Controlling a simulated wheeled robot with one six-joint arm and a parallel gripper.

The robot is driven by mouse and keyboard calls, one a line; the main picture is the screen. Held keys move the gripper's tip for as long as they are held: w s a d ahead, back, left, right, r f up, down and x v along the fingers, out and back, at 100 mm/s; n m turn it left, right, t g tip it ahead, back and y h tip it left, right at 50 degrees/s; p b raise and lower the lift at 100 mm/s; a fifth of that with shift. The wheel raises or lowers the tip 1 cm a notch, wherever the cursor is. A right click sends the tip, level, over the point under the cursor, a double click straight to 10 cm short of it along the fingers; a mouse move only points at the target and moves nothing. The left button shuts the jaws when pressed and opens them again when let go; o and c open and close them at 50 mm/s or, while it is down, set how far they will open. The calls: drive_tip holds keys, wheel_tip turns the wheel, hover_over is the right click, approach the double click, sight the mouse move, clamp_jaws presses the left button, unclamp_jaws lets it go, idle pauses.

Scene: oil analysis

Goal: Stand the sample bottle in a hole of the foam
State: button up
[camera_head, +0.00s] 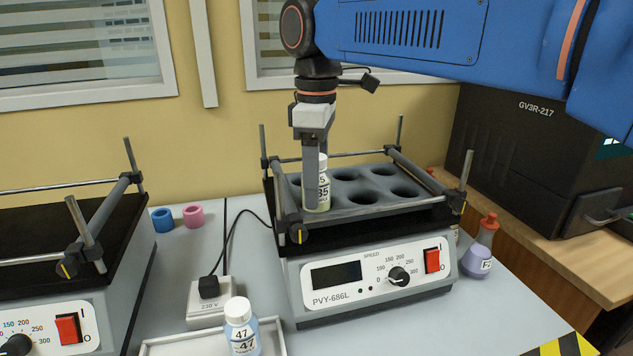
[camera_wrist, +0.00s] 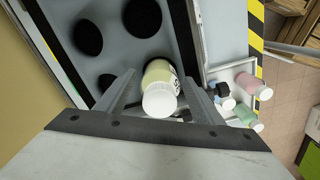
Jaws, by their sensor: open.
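The sample bottle (camera_head: 323,188) has a white cap, a numbered white label and yellowish contents. It stands about upright at the front-left hole position of the grey foam (camera_head: 335,212). How deep it sits cannot be told, as a finger hides part of it. My gripper (camera_head: 314,207) points down around the bottle. In the wrist view the bottle (camera_wrist: 160,88) is between the open fingers (camera_wrist: 160,82), with gaps beside it. Several other foam holes are dark and empty.
The foam lies on a shaker (camera_head: 375,280) with raised bars and posts around it. Another bottle (camera_head: 241,325) is at a white tray (camera_head: 275,338) in front. A second shaker (camera_head: 75,270) is at left.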

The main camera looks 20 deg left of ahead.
wheel_tip(320, 180, up, 12)
drive_tip(key=shift+f, duration=0.1)
idle(0.6)
